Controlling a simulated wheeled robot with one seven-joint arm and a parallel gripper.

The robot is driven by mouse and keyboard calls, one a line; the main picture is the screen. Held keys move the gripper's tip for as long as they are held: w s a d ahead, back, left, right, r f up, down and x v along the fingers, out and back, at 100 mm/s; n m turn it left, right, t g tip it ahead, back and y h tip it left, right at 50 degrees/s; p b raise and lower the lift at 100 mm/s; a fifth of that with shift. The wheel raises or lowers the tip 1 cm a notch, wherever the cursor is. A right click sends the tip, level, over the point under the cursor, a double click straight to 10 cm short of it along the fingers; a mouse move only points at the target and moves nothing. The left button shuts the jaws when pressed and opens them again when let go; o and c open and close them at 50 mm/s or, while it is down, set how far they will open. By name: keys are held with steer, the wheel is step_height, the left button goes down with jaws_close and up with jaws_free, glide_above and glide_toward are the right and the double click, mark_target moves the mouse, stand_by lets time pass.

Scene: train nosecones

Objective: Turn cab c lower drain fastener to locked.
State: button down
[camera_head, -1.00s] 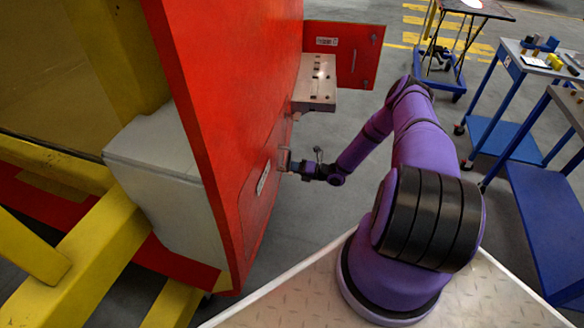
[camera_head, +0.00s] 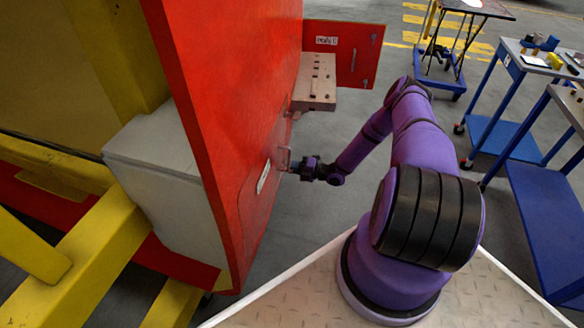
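The red nosecone panel (camera_head: 210,110) stands upright left of my arm. A lower hatch with a pale label (camera_head: 263,177) is set in its face. A small pinkish bracket or fitting (camera_head: 283,158) shows at the hatch's upper right edge. My gripper (camera_head: 293,167) is at the end of my purple arm, pointing left at this fitting and very near it. I cannot tell whether it touches. The drain fastener itself is too small or hidden to make out. The fingers are too small to show whether they are open or shut.
A pale block with holes (camera_head: 316,85) juts from the panel above my gripper. An open red door (camera_head: 345,50) stands behind it. Yellow frame beams (camera_head: 80,250) and a grey box (camera_head: 160,165) lie left. Blue carts (camera_head: 545,195) stand right. Grey floor between is clear.

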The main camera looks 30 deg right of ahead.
steer(key=c, duration=1.3)
jaws_free()
steer(key=shift+o, duration=0.2)
steer(key=v, duration=1.1)
steer(key=shift+w, duration=0.1)
